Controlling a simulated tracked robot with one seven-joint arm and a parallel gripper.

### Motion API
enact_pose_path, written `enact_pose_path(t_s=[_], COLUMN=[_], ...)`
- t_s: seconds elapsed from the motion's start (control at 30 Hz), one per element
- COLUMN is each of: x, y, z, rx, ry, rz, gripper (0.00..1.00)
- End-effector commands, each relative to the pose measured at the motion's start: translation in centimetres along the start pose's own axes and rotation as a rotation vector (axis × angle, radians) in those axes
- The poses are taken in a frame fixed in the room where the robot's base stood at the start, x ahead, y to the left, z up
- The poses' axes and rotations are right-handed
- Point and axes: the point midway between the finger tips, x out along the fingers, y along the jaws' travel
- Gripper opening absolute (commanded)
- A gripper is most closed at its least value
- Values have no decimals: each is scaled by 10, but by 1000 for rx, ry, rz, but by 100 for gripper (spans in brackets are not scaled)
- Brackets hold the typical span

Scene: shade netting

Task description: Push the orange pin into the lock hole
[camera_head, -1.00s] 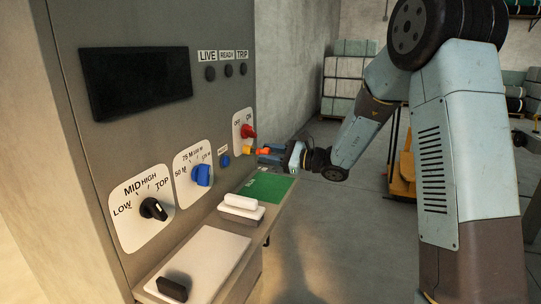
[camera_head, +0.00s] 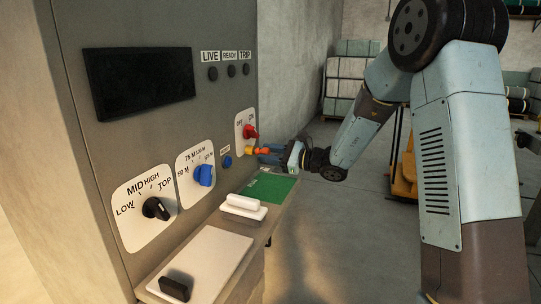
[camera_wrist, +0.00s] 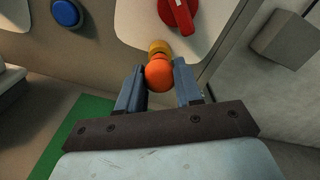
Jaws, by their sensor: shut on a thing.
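The orange pin (camera_wrist: 158,74) has a round head and sits between the two blue fingers of my gripper (camera_wrist: 159,86), which is shut on it. Its far end meets a yellow collar (camera_wrist: 159,47) on the panel, just below the red switch knob (camera_wrist: 179,14). The lock hole itself is hidden behind the pin, so I cannot tell how deep the pin sits. In the head view the pin (camera_head: 262,150) lies roughly level between my gripper (camera_head: 272,154) and the yellow collar (camera_head: 249,150).
A blue button (camera_head: 227,162), a blue dial (camera_head: 203,175) and a black dial (camera_head: 156,208) are on the panel to the left. Below is a shelf with a green mat (camera_head: 270,187) and a white-handled block (camera_head: 243,206).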

Motion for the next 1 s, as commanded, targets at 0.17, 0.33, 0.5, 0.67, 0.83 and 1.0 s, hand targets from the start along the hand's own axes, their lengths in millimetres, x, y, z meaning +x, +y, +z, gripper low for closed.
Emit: enact_pose_path(t_s=[0.17,0.33,0.5,0.67,0.83,1.0], x=[5,9,10,10,10,9], y=[0,0,0,0,0,0], z=[0,0,0,0,0,0], rx=[0,0,0,0,0,0], ry=[-1,-1,0,0,0,0], rz=[1,1,0,0,0,0], gripper=[0,0,42,58,65,65])
